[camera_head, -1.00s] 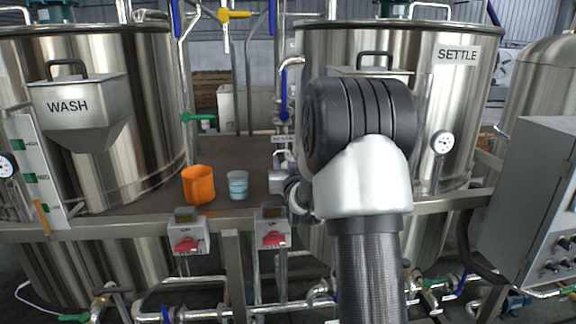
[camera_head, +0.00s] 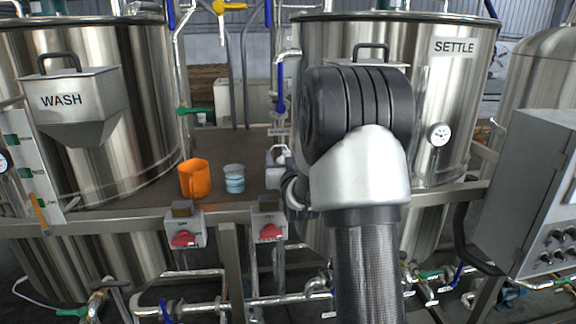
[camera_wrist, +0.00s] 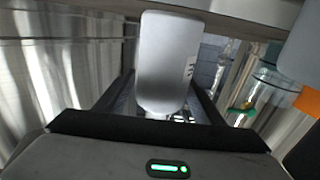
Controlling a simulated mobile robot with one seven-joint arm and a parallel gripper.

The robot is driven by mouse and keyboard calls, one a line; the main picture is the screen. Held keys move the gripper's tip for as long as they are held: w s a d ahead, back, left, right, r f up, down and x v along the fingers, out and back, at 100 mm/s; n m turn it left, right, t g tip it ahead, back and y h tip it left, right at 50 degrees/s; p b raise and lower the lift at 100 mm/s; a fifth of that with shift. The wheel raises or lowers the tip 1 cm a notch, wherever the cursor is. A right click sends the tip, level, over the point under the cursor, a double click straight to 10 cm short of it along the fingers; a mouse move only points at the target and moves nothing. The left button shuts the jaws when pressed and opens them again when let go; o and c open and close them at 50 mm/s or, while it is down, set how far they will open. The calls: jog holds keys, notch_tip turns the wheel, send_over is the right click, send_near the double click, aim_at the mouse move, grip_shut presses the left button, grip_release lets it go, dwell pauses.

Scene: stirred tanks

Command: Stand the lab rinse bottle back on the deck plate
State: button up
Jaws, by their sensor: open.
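A pale grey-white, rounded body with dark lettering on its right side, apparently the rinse bottle (camera_wrist: 170,62), fills the middle of the wrist view. My gripper (camera_wrist: 160,88) is open, with one dark finger on each side of it. I cannot tell whether either finger touches it. In the head view my own arm hides most of the gripper and I cannot make out the bottle clearly. The brown deck plate (camera_head: 236,148) lies between the two tanks.
An orange mug (camera_head: 195,179) and a clear cup with blue bands (camera_head: 234,179) stand on the deck plate. The wash tank (camera_head: 145,100) is left, the settle tank (camera_head: 450,100) right. Two boxes with red switches (camera_head: 184,238) (camera_head: 270,231) hang at the front rail.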

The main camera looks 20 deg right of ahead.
jog(key=v, duration=1)
jog(key=shift+s+a, duration=0.1)
jog(key=shift+s, duration=0.3)
jog(key=s+a+g, duration=0.1)
jog(key=a, duration=0.1)
jog(key=s+a+r+g+y, duration=0.1)
jog(key=s+a, duration=0.1)
jog(key=a, duration=0.1)
jog(key=shift+s+a+r+n+g+y, duration=0.15)
jog(key=shift+a+r+n+g+y, duration=0.15)
jog(key=shift+r+n+g+y, duration=0.1)
jog(key=s+a+f+n+g+y, duration=0.1)
jog(key=s+a+g, duration=0.3)
jog(key=s, duration=0.9)
jog(key=s+a+f+n+g+y, duration=0.1)
jog(key=s+a+g, duration=0.4)
jog(key=s, duration=0.9)
jog(key=a+y, duration=0.1)
jog(key=a, duration=0.1)
jog(key=shift+s+a, duration=0.35)
jog(key=shift+a, duration=0.05)
